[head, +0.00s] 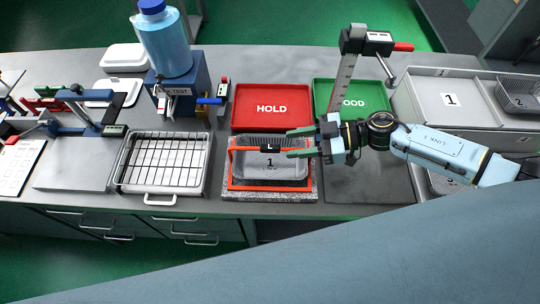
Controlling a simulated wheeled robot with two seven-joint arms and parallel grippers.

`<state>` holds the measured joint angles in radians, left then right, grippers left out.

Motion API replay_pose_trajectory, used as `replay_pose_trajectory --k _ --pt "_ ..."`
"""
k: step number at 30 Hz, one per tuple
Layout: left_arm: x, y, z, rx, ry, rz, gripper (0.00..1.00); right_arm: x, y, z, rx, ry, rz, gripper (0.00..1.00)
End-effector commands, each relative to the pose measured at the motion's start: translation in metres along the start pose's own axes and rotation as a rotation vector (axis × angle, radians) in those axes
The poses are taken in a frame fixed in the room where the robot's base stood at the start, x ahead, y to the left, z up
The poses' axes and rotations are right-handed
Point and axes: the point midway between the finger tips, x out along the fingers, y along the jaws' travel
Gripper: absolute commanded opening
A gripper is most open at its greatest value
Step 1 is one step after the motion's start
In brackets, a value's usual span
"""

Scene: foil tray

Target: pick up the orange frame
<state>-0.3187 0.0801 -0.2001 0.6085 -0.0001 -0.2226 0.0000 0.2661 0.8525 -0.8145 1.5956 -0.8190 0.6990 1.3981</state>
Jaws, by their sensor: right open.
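The orange frame (268,188) stands around a clear foil tray marked 1 (285,172), on a speckled grey slab (311,196) on the bench. A raised bar of the frame crosses above the tray and carries a small black block (270,148). My right gripper (290,143) comes in from the right with green fingers spread open. Its fingertips are at the frame's upper right side, close to the raised bar; I cannot tell whether they touch it. My left gripper is not in view.
Behind the frame are a red HOLD tray (272,91) and a green GOOD tray (325,85), with a height gauge (344,80) in front of the latter. A wire-rack tray (166,186) stands left. Grey bins (432,118) are at right. Dark bench (365,190) lies clear right of the slab.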

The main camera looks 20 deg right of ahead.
Motion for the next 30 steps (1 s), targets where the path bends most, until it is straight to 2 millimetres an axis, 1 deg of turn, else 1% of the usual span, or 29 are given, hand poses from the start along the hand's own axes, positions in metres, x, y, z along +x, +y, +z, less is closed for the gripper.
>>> replay_pose_trajectory --k 3,7,10,13,20,21,30 --pt "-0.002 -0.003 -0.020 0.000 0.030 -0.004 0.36 0.009 0.000 -0.001 0.001 0.002 0.001 0.42" --pt "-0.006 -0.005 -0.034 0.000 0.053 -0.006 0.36 0.029 -0.002 -0.004 0.001 0.003 0.000 0.42" --pt "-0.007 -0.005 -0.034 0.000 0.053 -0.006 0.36 0.043 -0.002 -0.003 0.000 0.002 0.000 0.42" --pt "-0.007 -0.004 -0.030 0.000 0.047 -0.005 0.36 0.051 -0.002 -0.002 0.001 0.001 0.001 0.42" --pt "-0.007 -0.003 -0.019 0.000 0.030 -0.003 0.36 0.054 -0.002 -0.001 0.000 0.000 0.002 0.42" --pt "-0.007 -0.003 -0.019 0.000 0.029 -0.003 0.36 0.054 -0.002 -0.001 0.000 0.000 0.002 0.41" --pt "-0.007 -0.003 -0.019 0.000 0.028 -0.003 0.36 0.053 -0.002 -0.002 0.000 0.000 0.001 0.01"
